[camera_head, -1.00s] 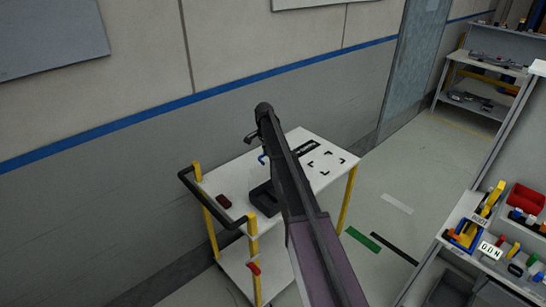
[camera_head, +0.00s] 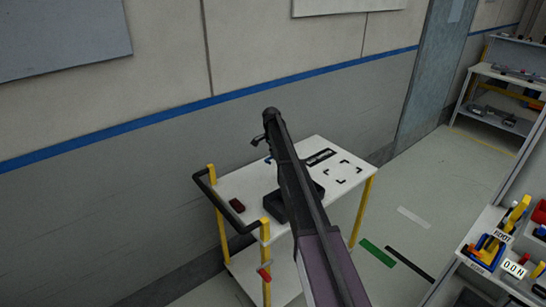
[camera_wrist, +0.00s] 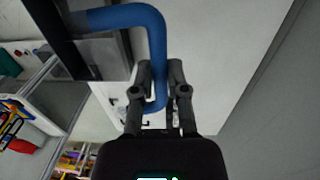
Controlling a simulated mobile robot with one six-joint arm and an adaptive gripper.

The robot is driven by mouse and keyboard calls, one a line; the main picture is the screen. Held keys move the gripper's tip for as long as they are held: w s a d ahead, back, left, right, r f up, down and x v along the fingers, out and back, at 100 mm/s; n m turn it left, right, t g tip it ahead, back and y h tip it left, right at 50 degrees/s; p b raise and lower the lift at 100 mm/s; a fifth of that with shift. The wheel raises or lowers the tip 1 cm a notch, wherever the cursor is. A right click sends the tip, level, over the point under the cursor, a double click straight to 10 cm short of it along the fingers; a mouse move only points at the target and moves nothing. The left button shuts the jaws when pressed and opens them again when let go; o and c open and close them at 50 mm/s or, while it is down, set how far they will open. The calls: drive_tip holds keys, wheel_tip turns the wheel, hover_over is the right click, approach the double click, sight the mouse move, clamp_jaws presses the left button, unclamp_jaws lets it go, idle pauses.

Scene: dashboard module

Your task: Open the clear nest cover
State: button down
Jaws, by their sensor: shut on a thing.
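My gripper (camera_wrist: 160,82) is shut on the lower end of a bent blue handle (camera_wrist: 157,45) in the wrist view. The handle runs up and left to a dark-edged, greyish panel (camera_wrist: 102,58), which may be the clear cover; its transparency is hard to make out. In the head view a small bit of blue (camera_head: 268,159) shows beside my arm. A black nest box (camera_head: 275,208) sits on the cart top, partly hidden behind my arm. The cover's angle to the box cannot be told.
The white cart (camera_head: 238,182) has yellow posts and a black push handle (camera_head: 208,199). A dark red item (camera_head: 237,205) lies left of the box. The wall is close behind. A workbench with coloured parts (camera_head: 500,240) stands at right, with floor between.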

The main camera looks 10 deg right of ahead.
drive_tip(key=shift+w, duration=0.25)
drive_tip(key=c, duration=0.7)
unclamp_jaws()
drive_tip(key=shift+w+f, duration=0.1)
drive_tip(key=shift+f, duration=0.05)
drive_tip(key=shift+o, duration=0.3)
drive_tip(key=shift+w+f, duration=0.1)
drive_tip(key=shift+s, duration=0.2)
drive_tip(key=shift+w+r, duration=0.1)
drive_tip(key=shift+r, duration=0.15)
